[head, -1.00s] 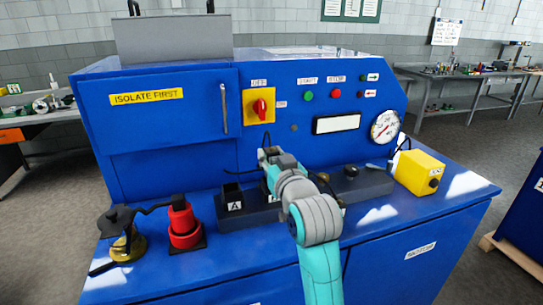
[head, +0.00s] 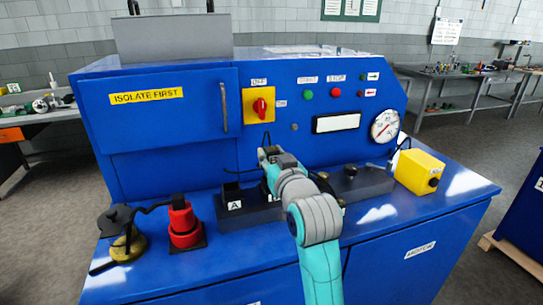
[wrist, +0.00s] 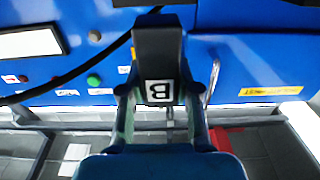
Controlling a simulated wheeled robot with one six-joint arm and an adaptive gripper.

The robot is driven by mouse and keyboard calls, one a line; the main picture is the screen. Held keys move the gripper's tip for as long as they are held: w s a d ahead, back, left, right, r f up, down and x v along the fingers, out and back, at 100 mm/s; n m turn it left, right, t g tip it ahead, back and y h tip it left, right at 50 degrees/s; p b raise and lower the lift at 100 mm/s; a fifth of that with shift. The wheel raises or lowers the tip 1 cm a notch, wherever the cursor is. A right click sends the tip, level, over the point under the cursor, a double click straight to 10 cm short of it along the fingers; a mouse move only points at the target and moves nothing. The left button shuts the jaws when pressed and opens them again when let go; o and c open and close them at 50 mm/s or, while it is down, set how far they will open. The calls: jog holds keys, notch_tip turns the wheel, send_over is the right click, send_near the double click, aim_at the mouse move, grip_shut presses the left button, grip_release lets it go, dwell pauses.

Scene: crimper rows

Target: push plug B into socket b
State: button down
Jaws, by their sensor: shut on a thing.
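Plug B (wrist: 158,50) is a black block with a white B label, seen close up in the wrist view. My gripper (wrist: 158,92) is shut on it, with a finger on each side. In the head view my gripper (head: 270,158) is above the middle of a dark socket strip (head: 262,215) on the blue bench. A socket labelled A (head: 234,203) stands at the strip's left end. Socket b cannot be made out; my arm covers the middle of the strip. Whether the plug touches a socket cannot be told.
A red plug-like piece (head: 183,225) and a brass-and-black fitting (head: 124,240) stand at the left of the bench. A yellow box (head: 419,171) stands at the right. The blue panel with a red switch (head: 261,105) and gauge (head: 385,126) rises behind.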

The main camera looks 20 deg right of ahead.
jog(key=shift+f, duration=1.65)
jog(key=c, duration=0.7)
grip_release()
jog(key=shift+c, duration=0.2)
jog(key=shift+s, duration=0.15)
jog(key=s, duration=1.1)
jog(key=shift+s, duration=0.35)
